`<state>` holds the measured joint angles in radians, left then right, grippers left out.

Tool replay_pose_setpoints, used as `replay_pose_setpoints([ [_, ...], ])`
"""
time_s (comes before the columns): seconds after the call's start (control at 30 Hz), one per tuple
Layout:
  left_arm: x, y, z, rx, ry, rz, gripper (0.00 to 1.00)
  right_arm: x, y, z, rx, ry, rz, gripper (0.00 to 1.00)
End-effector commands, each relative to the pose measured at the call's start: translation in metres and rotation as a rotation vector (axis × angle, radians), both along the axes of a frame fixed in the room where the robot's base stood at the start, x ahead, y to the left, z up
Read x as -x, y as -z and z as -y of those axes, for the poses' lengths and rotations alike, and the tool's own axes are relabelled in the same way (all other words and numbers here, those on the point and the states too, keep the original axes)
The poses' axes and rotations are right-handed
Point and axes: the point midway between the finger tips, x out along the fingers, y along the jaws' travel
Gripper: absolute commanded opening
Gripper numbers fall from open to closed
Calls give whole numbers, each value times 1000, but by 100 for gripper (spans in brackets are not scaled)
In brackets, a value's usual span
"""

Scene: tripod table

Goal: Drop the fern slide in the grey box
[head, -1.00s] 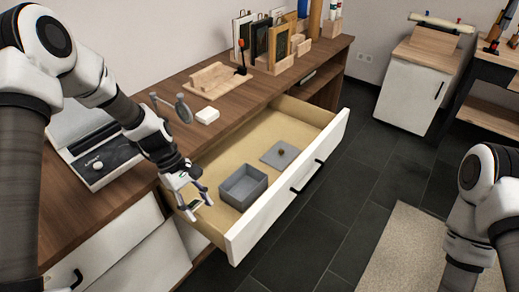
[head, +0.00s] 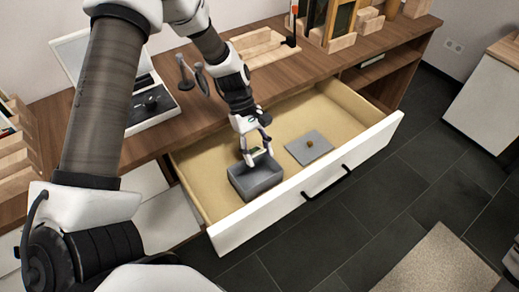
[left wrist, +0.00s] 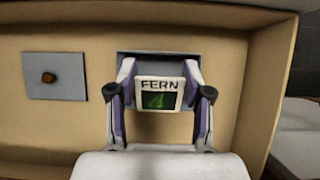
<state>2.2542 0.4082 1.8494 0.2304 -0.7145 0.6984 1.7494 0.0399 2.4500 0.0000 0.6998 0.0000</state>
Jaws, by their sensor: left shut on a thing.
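The fern slide (left wrist: 160,94) is a small white-framed square marked FERN with a green picture, seen in the left wrist view. My left gripper (head: 257,158) is shut on it, with a finger on each side. The grey box (head: 257,182) stands open in the pulled-out drawer, and the gripper is over its back part in the head view. In the left wrist view the grey box (left wrist: 207,60) shows behind the slide, mostly hidden by the slide and fingers. My right gripper is not in view.
The open drawer (head: 222,207) has a white front with a dark handle. A grey lid (head: 308,148) with a brown knob lies flat in the drawer, right of the box. A wooden counter (head: 200,115) stands behind, with a light box and wooden racks on it.

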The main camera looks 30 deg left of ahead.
Motion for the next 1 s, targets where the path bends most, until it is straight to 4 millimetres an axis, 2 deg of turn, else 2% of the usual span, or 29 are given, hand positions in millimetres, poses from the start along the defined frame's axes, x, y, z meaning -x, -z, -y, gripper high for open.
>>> replay_pose_setpoints([
  [0.1, -1, -9, -2, 0, -2, 2, 36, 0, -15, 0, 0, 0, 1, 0],
  [0.13, -1, 4, -2, 0, -1, 0, 36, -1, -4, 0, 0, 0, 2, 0],
  [0.2, -1, 14, -2, 0, -1, 0, 36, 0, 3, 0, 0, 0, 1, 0],
  [1.0, 0, 109, -2, -1, 0, 0, 36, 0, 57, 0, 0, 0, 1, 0],
])
